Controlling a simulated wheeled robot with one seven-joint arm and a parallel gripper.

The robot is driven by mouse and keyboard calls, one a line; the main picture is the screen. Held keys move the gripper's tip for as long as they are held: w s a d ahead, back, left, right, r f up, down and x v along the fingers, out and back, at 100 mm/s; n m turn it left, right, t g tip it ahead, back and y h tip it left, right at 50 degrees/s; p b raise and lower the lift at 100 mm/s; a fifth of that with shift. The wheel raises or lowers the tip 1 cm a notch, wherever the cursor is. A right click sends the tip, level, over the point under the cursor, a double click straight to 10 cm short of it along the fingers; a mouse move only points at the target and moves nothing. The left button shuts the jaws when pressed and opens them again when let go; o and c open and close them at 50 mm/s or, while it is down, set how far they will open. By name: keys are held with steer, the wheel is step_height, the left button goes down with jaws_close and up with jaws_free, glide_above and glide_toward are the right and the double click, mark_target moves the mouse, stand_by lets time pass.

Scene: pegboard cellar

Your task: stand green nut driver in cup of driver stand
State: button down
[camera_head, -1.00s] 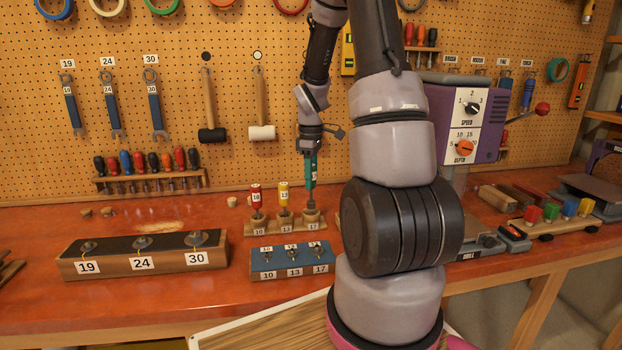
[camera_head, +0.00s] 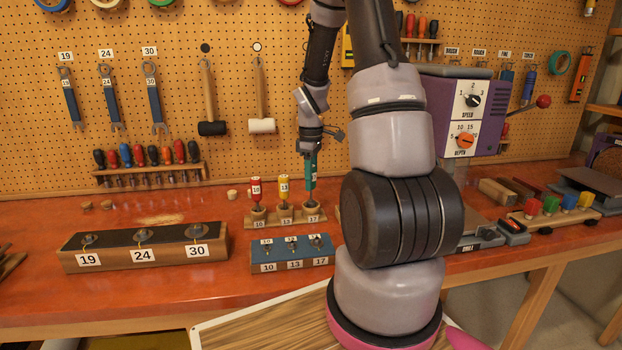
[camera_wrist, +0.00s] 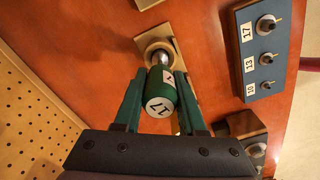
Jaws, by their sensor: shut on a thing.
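The green nut driver (camera_head: 311,180), marked 17, is upright over the driver stand. My gripper (camera_head: 311,158) is shut on its handle from above. In the wrist view the driver (camera_wrist: 161,92) sits between my two fingers (camera_wrist: 158,88). Its metal shank points into the round opening of the wooden cup (camera_wrist: 157,46). In the head view this is the right cup (camera_head: 313,210) of the driver stand (camera_head: 272,219), labelled 17. How deep the tip sits is hidden. A red driver (camera_head: 256,192) and a yellow driver (camera_head: 284,190) stand in the other cups.
A blue block (camera_head: 292,254) with sockets 10, 13 and 17 lies in front of the stand. A long wooden block (camera_head: 145,250) labelled 19, 24, 30 is to the left. The pegboard (camera_head: 230,160) rises behind. A purple drill press (camera_head: 462,110) stands right.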

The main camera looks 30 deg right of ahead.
steer(key=shift+f, duration=0.1)
steer(key=shift+f, duration=1.05)
steer(key=shift+c, duration=2)
jaws_free()
steer(key=shift+r, duration=5)
